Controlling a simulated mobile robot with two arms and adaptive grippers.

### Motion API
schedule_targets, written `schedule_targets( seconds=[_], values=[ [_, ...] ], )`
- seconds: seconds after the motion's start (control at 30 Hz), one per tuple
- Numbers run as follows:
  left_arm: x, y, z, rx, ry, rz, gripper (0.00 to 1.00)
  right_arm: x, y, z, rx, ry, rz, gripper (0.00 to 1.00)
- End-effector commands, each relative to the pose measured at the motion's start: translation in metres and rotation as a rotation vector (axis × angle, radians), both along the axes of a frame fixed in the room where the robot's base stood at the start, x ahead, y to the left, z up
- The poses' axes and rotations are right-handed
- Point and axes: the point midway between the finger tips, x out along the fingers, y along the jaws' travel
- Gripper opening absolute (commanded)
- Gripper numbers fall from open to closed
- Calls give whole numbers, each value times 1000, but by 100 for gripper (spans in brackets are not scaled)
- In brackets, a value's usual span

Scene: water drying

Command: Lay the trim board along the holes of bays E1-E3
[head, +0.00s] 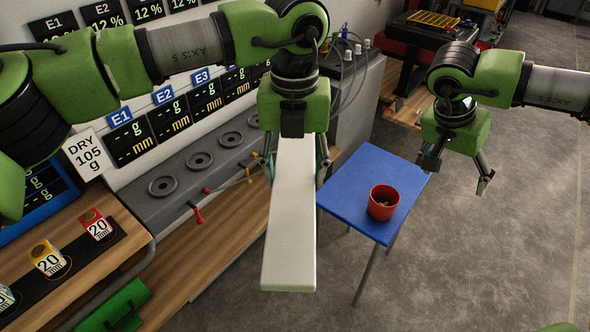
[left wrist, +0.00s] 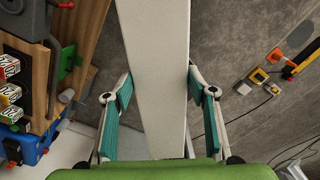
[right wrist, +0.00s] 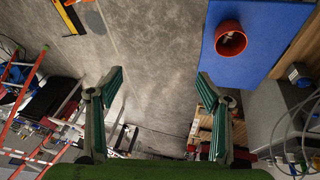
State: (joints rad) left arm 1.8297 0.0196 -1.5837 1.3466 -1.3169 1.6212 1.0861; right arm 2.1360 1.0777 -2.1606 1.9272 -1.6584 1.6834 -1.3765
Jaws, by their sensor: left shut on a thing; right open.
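The trim board, a long pale board (head: 291,230), hangs in my left gripper (head: 298,172). It points toward the bottom of the head view. In the left wrist view the board (left wrist: 154,70) passes between the two teal-padded fingers. The grey bench ledge (head: 185,213) with a row of round holes lies to the left of the board, and the board is apart from it. Labels E1 (head: 119,117), E2 (head: 162,95) and E3 (head: 200,77) stand above the displays behind the holes. My right gripper (head: 455,172) is open and empty over the floor.
A blue table (head: 350,190) with a red pot (head: 383,202) stands between the board and my right gripper. Red-handled tools (head: 198,215) lie along the ledge's front. Open floor lies right.

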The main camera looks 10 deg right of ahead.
Motion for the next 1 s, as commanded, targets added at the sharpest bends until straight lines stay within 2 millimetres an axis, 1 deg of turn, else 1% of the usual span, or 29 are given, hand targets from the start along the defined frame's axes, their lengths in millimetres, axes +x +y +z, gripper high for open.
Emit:
schedule_targets(
  seconds=[0.03,0.07,0.17,0.27,0.3,0.37,0.4,0.5,0.57,0.6,0.67,0.7,0.77,0.8,0.87,0.97,1.0],
  values=[
    [0,0,1,0,-1,0,22,9,11,-8,41,-5,-11,71],
    [0,0,1,0,-1,0,22,16,17,-13,66,-12,-20,71],
    [0,0,1,-1,-1,0,22,39,46,-30,175,-37,-56,71],
    [0,0,1,-1,-1,0,22,66,83,-50,318,-64,-114,71],
    [0,0,1,-1,-1,0,22,78,100,-58,383,-76,-143,71],
    [0,0,0,-1,-1,0,22,96,126,-71,485,-92,-196,71],
    [0,0,0,-1,-1,0,22,107,142,-79,553,-101,-235,71],
    [0,0,0,-1,-1,0,22,136,183,-99,733,-122,-360,71],
    [0,0,1,-1,-1,0,22,153,204,-111,840,-132,-449,71],
    [0,0,1,-1,-1,0,22,164,216,-120,909,-139,-517,71],
    [0,0,1,-1,-1,0,22,180,230,-133,1008,-146,-627,71],
    [0,0,1,-1,-1,0,22,190,237,-143,1072,-153,-708,71],
    [0,0,1,-1,-1,0,22,204,245,-159,1162,-158,-842,71],
    [0,0,1,-1,-1,0,22,211,250,-171,1221,-156,-941,71],
    [0,0,1,-1,-1,0,22,218,261,-188,1312,-132,-1114,71],
    [0,0,1,-1,-1,0,22,221,282,-217,1455,-42,-1461,71],
    [0,0,1,-1,-1,0,22,221,286,-230,1499,3,-1618,71]
  ],
)
